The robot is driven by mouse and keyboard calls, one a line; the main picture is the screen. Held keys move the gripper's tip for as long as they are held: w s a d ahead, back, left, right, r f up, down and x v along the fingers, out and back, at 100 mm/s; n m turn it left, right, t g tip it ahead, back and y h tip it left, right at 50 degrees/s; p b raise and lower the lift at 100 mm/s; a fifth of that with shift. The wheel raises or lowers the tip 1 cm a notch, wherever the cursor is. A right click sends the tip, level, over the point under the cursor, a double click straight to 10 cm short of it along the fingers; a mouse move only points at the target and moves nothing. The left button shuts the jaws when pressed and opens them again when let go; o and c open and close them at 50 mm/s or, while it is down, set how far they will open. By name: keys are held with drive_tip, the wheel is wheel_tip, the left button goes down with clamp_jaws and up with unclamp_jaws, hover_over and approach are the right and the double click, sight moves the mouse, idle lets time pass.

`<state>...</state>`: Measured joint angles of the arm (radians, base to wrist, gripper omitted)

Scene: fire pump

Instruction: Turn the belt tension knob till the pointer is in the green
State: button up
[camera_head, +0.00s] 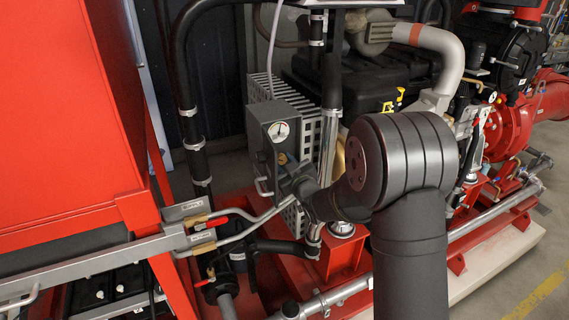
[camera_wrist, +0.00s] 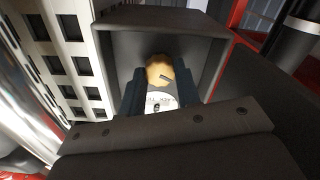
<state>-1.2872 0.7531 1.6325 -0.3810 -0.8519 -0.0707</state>
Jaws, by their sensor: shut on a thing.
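The belt tension knob (camera_wrist: 159,68) is a round, brass-coloured piece inside a dark open-fronted recess in the wrist view. A short dark mark shows on its face. My gripper (camera_wrist: 160,85) has one dark finger on each side of it and is shut on it. In the head view my gripper (camera_head: 285,171) is at the front of a grey box, where my own wrist largely hides the knob. A small round white gauge (camera_head: 279,131) sits on the box above. It shows some red, but its pointer and any green are too small to read.
A white label (camera_wrist: 160,102) with dark print lies between my fingers. A white slotted guard (camera_wrist: 68,50) stands close on the left in the wrist view. Black pipes (camera_head: 331,110) run beside the grey box (camera_head: 262,125). A red cabinet (camera_head: 65,120) fills the left of the head view.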

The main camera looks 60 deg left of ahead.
drive_tip(key=shift+n, duration=1.9)
drive_tip(key=o, duration=1)
drive_tip(key=shift+d, duration=0.15)
drive_tip(key=d, duration=1.7)
